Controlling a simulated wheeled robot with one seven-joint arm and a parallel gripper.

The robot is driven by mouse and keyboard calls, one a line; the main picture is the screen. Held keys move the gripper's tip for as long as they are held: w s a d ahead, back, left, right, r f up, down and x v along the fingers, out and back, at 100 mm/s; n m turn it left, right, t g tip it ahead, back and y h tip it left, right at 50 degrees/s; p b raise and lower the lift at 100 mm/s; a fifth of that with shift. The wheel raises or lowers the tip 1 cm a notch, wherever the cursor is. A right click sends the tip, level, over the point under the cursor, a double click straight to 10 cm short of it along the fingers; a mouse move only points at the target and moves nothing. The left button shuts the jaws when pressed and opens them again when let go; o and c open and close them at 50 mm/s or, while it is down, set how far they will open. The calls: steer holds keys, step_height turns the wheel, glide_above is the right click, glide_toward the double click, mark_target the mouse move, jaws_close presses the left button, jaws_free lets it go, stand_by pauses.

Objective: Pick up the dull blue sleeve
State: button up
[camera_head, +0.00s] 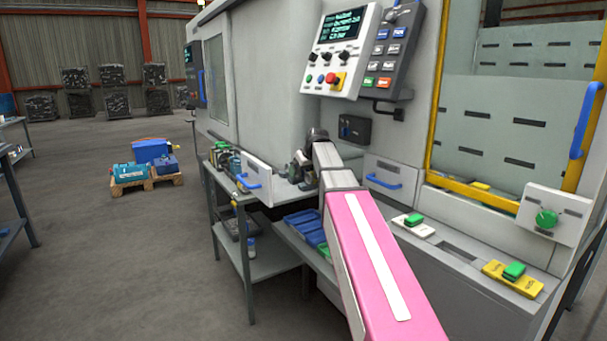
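My arm reaches forward from the bottom of the head view to the workbench beside the machine. My gripper (300,172) seems to be the dark shape at its far end, low over the right end of the bench top; its fingers are too small and dark to tell open from shut. I cannot single out the dull blue sleeve with certainty. A small bluish item (234,162) stands among several small parts at the left end of the bench, apart from my gripper.
The grey bench (236,200) has a lower shelf. Blue trays (303,222) lie below my arm. The machine's control panel (342,50) juts out above the arm. A pallet (146,181) with blue boxes stands on the floor at left, with open floor around it.

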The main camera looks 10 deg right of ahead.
steer(key=c, duration=1)
steer(key=shift+o, duration=0.2)
steer(key=shift+r, duration=0.1)
